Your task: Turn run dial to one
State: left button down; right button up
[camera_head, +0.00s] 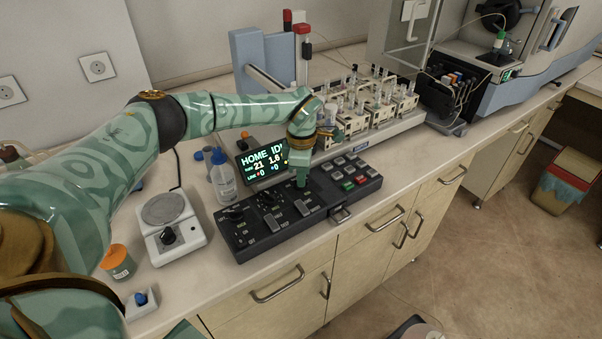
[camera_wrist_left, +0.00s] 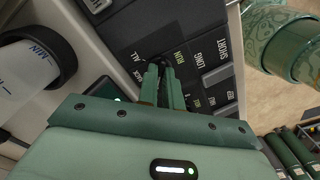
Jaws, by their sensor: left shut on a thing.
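The black control panel (camera_head: 262,232) lies on the bench, with black dials and several coloured buttons on top. My left gripper (camera_head: 301,181) reaches down onto the panel's top row, just right of the lit screen. In the left wrist view its two green fingers (camera_wrist_left: 164,72) are shut on a small dark dial, the run dial, beside the printed word RUN. The fingers hide most of the dial, so its pointer and setting cannot be read. Words such as RACK, ALL, LONG and SHORT show around it. My right gripper is not in view.
A lit screen (camera_head: 262,162) stands behind the panel and a clear bottle (camera_head: 223,184) to its left. A hotplate (camera_head: 170,222) sits further left. A rack of vials (camera_head: 365,115) stands behind the panel. The bench front edge is close to the panel.

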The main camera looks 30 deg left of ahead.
pick_arm(q)
jog(key=c, duration=1.6)
grip_release()
jog(key=shift+o, duration=0.2)
notch_tip(320, 180, up, 16)
jog(key=p, duration=0.3)
